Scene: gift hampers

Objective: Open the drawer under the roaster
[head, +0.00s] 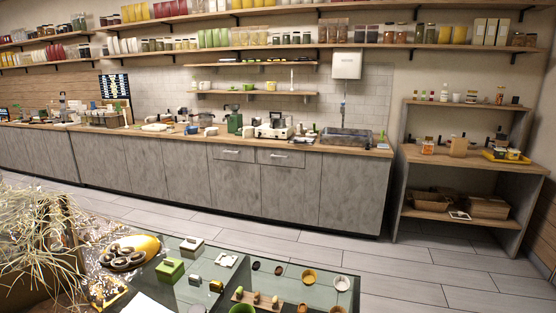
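Two shut drawers sit side by side in the long grey counter in the head view. The left drawer (233,154) is below a green machine (234,122), and the right drawer (281,158) is below a white and dark machine (275,130). Each drawer front has a small light handle. I cannot tell for certain which machine is the roaster. Both drawer fronts look flush with the cabinet. My gripper is not in view.
A glass-topped table (250,272) with small boxes and bowls, and a dry plant (45,225), stand in the foreground. Tiled floor (340,250) lies clear between it and the counter. A sink (345,136) and open shelving (465,170) are on the right.

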